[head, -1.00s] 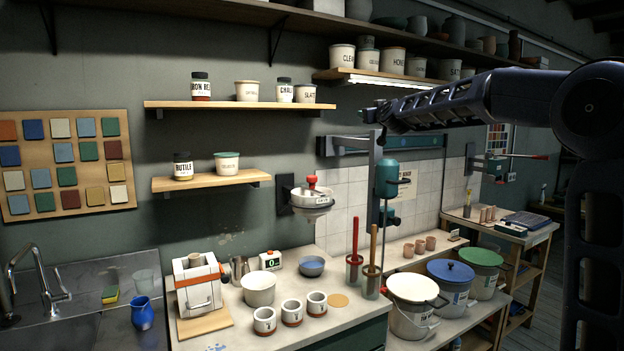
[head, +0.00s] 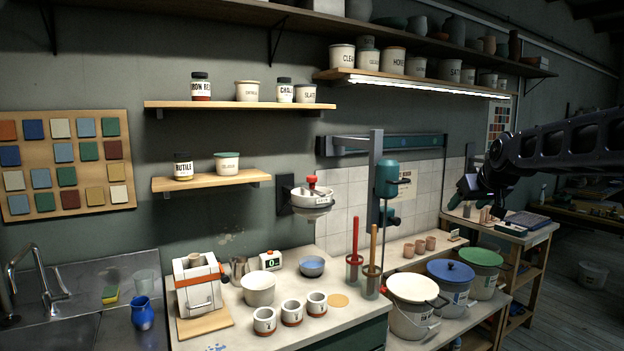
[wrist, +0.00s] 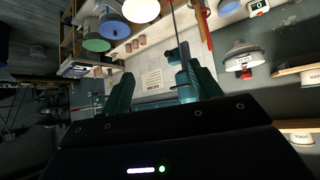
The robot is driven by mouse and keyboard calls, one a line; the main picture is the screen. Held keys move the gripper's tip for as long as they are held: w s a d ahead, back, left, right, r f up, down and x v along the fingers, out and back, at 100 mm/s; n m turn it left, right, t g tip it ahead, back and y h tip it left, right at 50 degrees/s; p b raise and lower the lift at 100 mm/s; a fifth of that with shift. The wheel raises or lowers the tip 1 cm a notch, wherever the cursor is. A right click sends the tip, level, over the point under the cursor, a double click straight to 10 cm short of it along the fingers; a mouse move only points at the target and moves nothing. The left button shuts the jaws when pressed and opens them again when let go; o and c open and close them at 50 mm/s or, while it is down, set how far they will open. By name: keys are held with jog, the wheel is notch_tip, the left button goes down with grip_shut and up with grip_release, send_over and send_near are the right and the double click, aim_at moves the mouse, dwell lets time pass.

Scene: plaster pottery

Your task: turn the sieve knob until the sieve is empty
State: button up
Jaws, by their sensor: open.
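The sieve (head: 312,200) is a white bowl with a rounded grey underside, held on a wall bracket above the worktop. Its red knob (head: 311,182) stands on top. Its inside is hidden, so I cannot tell how much it holds. In the wrist view the sieve (wrist: 243,50) appears upside down at the right, with the red knob (wrist: 246,75) below it. My gripper (head: 462,192) is well to the right of the sieve, over the right-hand bench. In the wrist view my gripper (wrist: 162,88) has its teal fingers spread, with nothing held between them.
A teal mixer (head: 387,180) on a grey post stands between sieve and gripper. A white bowl (head: 258,290) and several cups are on the worktop below. A wooden shelf (head: 212,180) is left of the sieve. Lidded buckets (head: 450,272) stand at the right.

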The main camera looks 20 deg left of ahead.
jog(key=s+d+f+g, duration=0.2)
jog(key=s+d+f, duration=0.1)
jog(key=s+f, duration=0.25)
jog(key=n+g+y, duration=0.3)
jog(key=n+y, duration=0.7)
jog(key=n, duration=0.1)
send_near(312, 177)
jog(key=w, duration=0.2)
jog(key=shift+y, duration=0.3)
jog(key=x, duration=1)
jog(key=shift+a+f, duration=0.2)
jog(key=shift+f, duration=0.2)
jog(key=c, duration=1)
